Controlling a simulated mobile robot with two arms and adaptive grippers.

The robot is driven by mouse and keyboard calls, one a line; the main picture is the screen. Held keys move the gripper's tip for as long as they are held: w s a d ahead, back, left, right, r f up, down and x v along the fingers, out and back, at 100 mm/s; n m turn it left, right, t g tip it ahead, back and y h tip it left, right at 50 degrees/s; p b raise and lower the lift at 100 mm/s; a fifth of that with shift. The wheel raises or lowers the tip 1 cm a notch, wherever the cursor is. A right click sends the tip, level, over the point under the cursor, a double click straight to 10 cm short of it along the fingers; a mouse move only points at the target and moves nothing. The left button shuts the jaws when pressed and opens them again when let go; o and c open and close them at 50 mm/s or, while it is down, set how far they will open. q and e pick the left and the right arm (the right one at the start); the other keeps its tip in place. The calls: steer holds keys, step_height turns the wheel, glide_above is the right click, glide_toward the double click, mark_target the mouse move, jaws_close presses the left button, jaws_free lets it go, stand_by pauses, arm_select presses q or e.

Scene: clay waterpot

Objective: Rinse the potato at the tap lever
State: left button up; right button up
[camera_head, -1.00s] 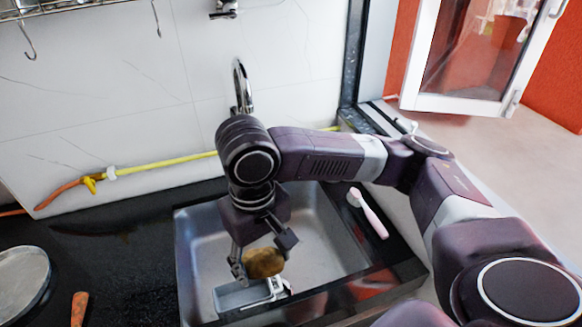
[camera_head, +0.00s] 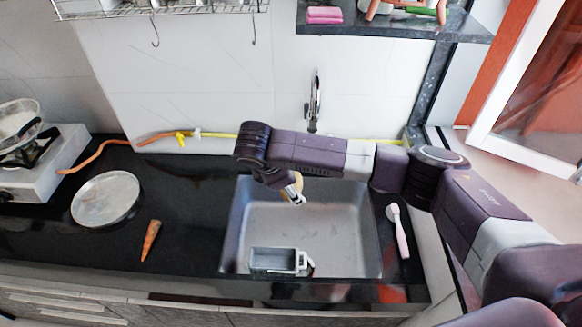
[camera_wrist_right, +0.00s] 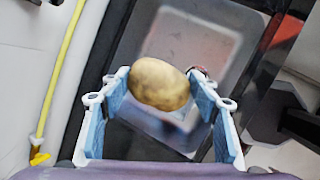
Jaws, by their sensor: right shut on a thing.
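My right gripper (camera_head: 294,190) is shut on the brown potato (camera_head: 299,182) and holds it over the back part of the sink (camera_head: 310,225). In the right wrist view the potato (camera_wrist_right: 158,84) sits between the two blue-lined fingers (camera_wrist_right: 162,95). The chrome tap (camera_head: 314,100) stands behind the sink against the white wall, just behind my right forearm. The arm hides the tap's lower part, and I cannot make out its lever. My left gripper is not in view.
A grey box (camera_head: 273,262) stands at the sink's front. A pink-handled brush (camera_head: 399,230) lies right of the sink. A carrot (camera_head: 151,240) and a round pan (camera_head: 105,199) are on the black counter at left. A yellow hose (camera_head: 218,136) runs along the wall.

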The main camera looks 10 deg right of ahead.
steer(key=shift+w+r+n, duration=0.3)
steer(key=shift+n, duration=0.1)
steer(key=shift+w+d+f+t, duration=0.1)
steer(key=shift+w+t, duration=0.1)
steer(key=shift+t, duration=0.2)
steer(key=shift+w+d+f, duration=0.1)
steer(key=shift+w+f, duration=0.05)
steer(key=shift+w, duration=0.05)
steer(key=shift+w+d+f+b, duration=0.2)
steer(key=shift+w+d+b, duration=0.25)
steer(key=shift+b, duration=0.4)
arm_select(q)
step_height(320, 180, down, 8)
steer(key=b, duration=0.6)
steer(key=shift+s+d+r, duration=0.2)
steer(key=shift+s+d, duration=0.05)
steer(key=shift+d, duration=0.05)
arm_select(e)
steer(key=w+d+f, duration=0.2)
steer(key=w+d, duration=0.6)
steer(key=shift+w+d, duration=0.2)
steer(key=shift+w, duration=0.2)
